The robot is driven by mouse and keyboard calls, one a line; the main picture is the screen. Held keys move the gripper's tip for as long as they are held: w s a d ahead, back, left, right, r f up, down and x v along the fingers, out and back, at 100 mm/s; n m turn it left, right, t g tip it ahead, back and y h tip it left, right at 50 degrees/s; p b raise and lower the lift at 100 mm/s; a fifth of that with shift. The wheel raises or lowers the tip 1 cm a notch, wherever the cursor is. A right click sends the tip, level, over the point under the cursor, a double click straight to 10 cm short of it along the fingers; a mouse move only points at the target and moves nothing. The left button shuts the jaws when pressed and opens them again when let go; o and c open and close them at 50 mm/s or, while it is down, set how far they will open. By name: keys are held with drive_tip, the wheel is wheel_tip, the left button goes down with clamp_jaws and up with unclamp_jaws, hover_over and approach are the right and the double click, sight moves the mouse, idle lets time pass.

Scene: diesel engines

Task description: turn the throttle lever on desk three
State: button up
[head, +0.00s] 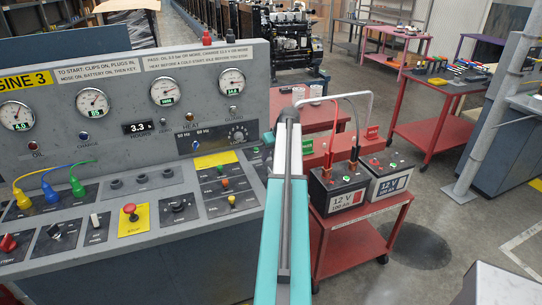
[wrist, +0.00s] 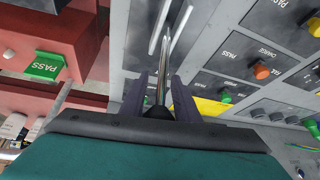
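Desk three (head: 130,150) is the grey console marked "ENGINE 3" at the left of the head view. In the wrist view the throttle lever (wrist: 168,50) is a bright metal rod rising from a slotted plate, with a dark knob at its near end. My gripper (wrist: 160,88) has its two dark fingers on either side of the knob, close against it, with the rod running out between the fingertips. In the head view my arm covers the lever and the gripper's fingers at the desk's right end.
Right of my arm, a red cart (head: 350,235) carries two batteries (head: 338,190) with red and black cables. Buttons and knobs, including an orange one (wrist: 261,72), sit beside the lever. A green PASS label (wrist: 44,66) is on a red box. Open floor lies at the right.

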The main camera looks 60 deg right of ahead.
drive_tip(key=o, duration=0.4)
drive_tip(key=shift+c, duration=0.2)
drive_tip(key=shift+r, duration=0.1)
drive_tip(key=b+v, duration=0.4)
drive_tip(key=v, duration=0.9)
drive_tip(key=shift+s+r, duration=0.25)
drive_tip(key=shift+r, duration=0.05)
